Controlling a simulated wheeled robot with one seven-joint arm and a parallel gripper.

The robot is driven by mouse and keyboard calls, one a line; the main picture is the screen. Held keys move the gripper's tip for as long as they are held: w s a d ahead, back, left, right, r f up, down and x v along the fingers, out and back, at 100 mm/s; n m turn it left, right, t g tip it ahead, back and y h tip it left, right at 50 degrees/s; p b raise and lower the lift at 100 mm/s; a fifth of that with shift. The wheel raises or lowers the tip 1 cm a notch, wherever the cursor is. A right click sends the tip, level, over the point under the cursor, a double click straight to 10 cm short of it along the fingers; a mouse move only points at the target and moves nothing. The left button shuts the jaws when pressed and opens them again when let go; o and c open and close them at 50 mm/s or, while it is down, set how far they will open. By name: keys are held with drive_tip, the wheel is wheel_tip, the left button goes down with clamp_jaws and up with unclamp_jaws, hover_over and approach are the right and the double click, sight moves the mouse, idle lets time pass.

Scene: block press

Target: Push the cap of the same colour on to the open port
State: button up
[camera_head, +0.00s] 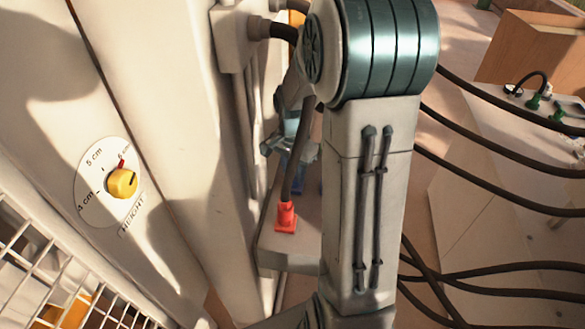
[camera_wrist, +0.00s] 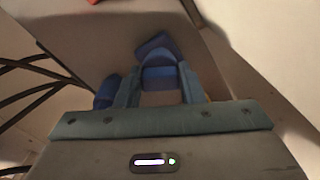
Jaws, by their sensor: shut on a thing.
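In the wrist view my gripper (camera_wrist: 158,80) is closed on a blue cap (camera_wrist: 160,76), which sits between the two teal fingers. Another blue piece (camera_wrist: 153,45) lies just beyond the fingertips, close to the held cap; I cannot tell whether they touch. A further blue piece (camera_wrist: 105,91) is beside the left finger. In the head view my gripper (camera_head: 297,150) is partly hidden behind my arm, with blue below it. A red plug (camera_head: 286,217) with a dark cable stands on a grey block (camera_head: 290,258); a red edge (camera_wrist: 93,1) shows in the wrist view. No open port is clear.
A white panel with a yellow height knob (camera_head: 122,183) stands at the left, above a white wire basket (camera_head: 75,285). Several dark cables run across the right. A pale box with green plugs (camera_head: 505,130) and a wooden box (camera_head: 535,48) are at the right.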

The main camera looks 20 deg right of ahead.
drive_tip(key=shift+f, duration=0.3)
drive_tip(key=o, duration=1.1)
drive_tip(key=shift+c, duration=0.2)
drive_tip(key=shift+r, duration=0.15)
wheel_tip(320, 180, up, 14)
drive_tip(key=shift+f, duration=0.2)
